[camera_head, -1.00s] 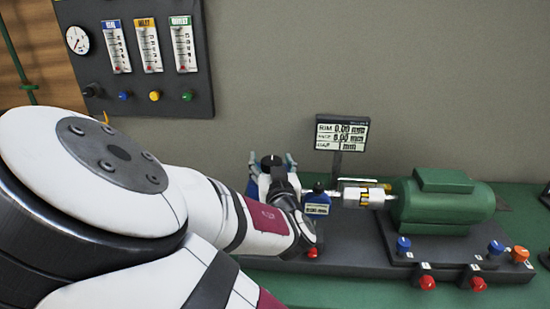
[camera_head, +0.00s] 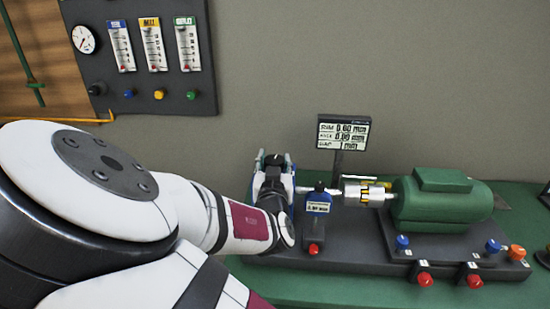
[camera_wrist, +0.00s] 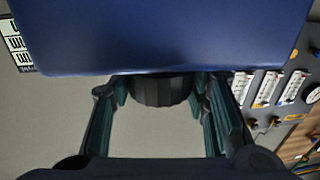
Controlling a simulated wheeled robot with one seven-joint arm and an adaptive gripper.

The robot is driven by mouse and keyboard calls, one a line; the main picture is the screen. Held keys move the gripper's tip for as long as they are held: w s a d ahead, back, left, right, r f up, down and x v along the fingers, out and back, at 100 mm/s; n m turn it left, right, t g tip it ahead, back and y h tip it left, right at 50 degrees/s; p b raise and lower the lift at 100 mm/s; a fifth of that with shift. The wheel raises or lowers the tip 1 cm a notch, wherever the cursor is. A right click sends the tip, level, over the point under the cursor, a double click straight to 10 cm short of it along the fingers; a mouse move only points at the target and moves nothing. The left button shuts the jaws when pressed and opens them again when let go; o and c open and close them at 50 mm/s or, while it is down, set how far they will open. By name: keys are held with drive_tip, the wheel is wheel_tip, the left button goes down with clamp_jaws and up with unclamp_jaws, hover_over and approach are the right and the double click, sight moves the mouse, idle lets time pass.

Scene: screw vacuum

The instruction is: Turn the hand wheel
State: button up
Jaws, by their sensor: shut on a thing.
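The hand wheel is a dark, ribbed round knob (camera_wrist: 162,92); its top also shows in the head view (camera_head: 274,160). It sits by a blue housing, which fills the top of the wrist view (camera_wrist: 165,35). My gripper (camera_wrist: 163,84) has teal-padded fingers, one on each side of the wheel. It is shut on the wheel, and the fingertips are partly hidden behind the blue housing. In the head view my gripper (camera_head: 275,158) is at the left end of the machine, where my arm hides part of the housing.
A small blue gauge (camera_head: 317,205) stands close to the right of my gripper. A display (camera_head: 343,133) rises behind it. A green motor (camera_head: 440,205) and several coloured knobs lie further right on the dark base (camera_head: 355,240). A gauge panel (camera_head: 160,90) hangs on the wall.

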drive_tip(key=m+h+p, duration=0.1)
drive_tip(key=m+h, duration=0.1)
drive_tip(key=h, duration=0.1)
drive_tip(key=m+h+p, duration=0.2)
drive_tip(key=h, duration=0.1)
drive_tip(key=shift+a+g+h, duration=0.1)
drive_tip(key=shift+g+h, duration=0.2)
drive_tip(key=shift+g, duration=0.1)
drive_tip(key=m+g+h, duration=0.1)
drive_tip(key=m+h, duration=0.1)
drive_tip(key=m+g+h, duration=0.1)
drive_tip(key=m+h, duration=0.1)
drive_tip(key=h, duration=0.1)
drive_tip(key=shift+w+f+g, duration=0.15)
drive_tip(key=shift+g, duration=0.15)
drive_tip(key=m+g+h+b, duration=0.2)
drive_tip(key=g+h+b, duration=0.1)
drive_tip(key=shift+w+f+m, duration=0.1)
drive_tip(key=shift+m, duration=0.2)
drive_tip(key=m+g+h+b, duration=0.2)
drive_tip(key=g+b, duration=0.1)
drive_tip(key=m+g+h+b, duration=0.1)
drive_tip(key=m+g+b, duration=0.1)
drive_tip(key=g+b, duration=0.1)
drive_tip(key=shift+m+h, duration=0.3)
drive_tip(key=shift+r+m+g+b, duration=0.2)
drive_tip(key=shift+m+g+b, duration=0.15)
drive_tip(key=shift+g, duration=0.25)
drive_tip(key=shift+r, duration=0.1)
